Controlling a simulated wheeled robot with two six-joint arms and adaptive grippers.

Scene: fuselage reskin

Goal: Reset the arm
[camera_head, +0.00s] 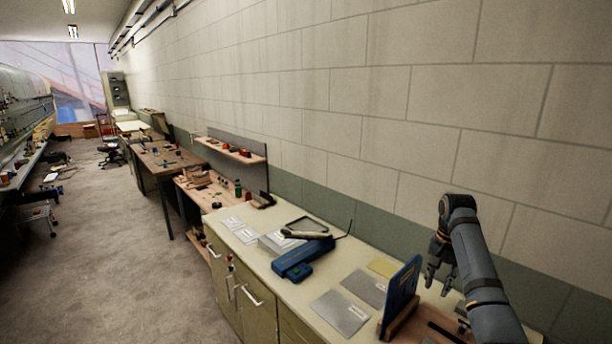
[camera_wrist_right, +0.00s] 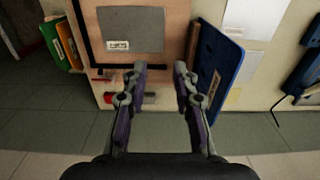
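My right arm (camera_head: 477,262) comes in from the lower right in the head view, raised over the near end of the counter. My right gripper (camera_head: 440,284) hangs down near the blue upright panel. In the right wrist view, my right gripper (camera_wrist_right: 160,72) has its two fingers apart with nothing between them. My left gripper is not in view.
A beige counter (camera_head: 262,262) runs along the block wall. A blue panel (camera_head: 401,295) stands in a wooden holder close to the right gripper. Grey sheets (camera_head: 340,312) and a blue device (camera_head: 301,258) lie farther along.

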